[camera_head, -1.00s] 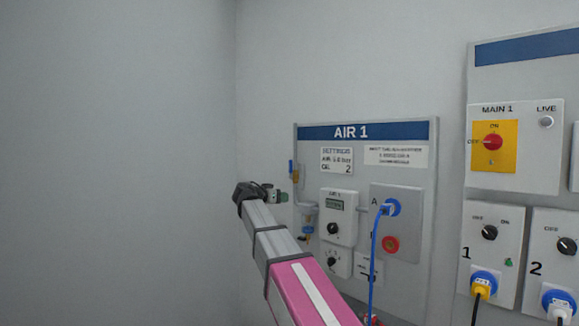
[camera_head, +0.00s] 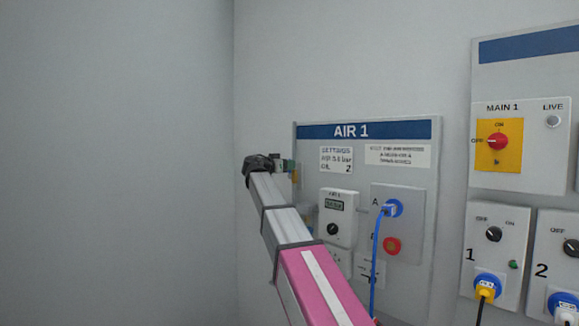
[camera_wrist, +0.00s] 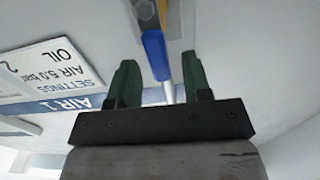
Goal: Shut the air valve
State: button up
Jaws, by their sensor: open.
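The air valve's blue lever (camera_wrist: 154,55) shows in the wrist view, lying in line with the pale pipe. Brass-coloured fittings (camera_wrist: 147,10) are beside it at the top of that view. My gripper (camera_wrist: 158,80) is open, with its green fingers on either side of the lever and pipe; a gap shows at both sides. In the head view my gripper (camera_head: 287,165) is at the upper left edge of the AIR 1 panel (camera_head: 420,165). It hides most of the valve there.
The AIR 1 panel carries a regulator box (camera_head: 338,217) and a socket plate with a blue hose (camera_head: 376,255) hanging from it. A MAIN 1 electrical panel (camera_head: 520,146) stands to the right. The left wall side is bare.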

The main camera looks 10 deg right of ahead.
jog(key=shift+x, duration=1)
grip_shut()
